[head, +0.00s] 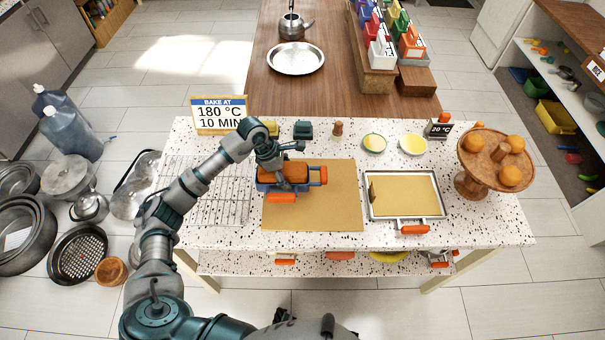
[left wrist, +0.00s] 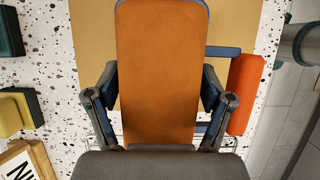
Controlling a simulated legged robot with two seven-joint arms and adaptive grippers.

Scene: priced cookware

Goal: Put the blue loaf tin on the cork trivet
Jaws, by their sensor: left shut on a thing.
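The blue loaf tin (head: 265,187) has orange handles and holds a brown loaf (head: 297,173). It is over the left part of the tan cork trivet (head: 330,212), overlapping the trivet's left edge in the head view. I cannot tell whether it touches the trivet. My left gripper (head: 287,182) is above the tin and shut on it. In the left wrist view, the fingers of my left gripper (left wrist: 160,108) stand on either side of the loaf (left wrist: 160,70), and the tin's orange handle (left wrist: 246,95) shows at right. My right gripper is not in view.
A wire rack (head: 215,205) lies left of the trivet. A framed metal tray (head: 405,195) lies to its right, and a wooden stand (head: 481,160) with oranges is farther right. A sign (head: 218,115), small dishes (head: 374,142) and a price block (head: 440,125) line the back.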

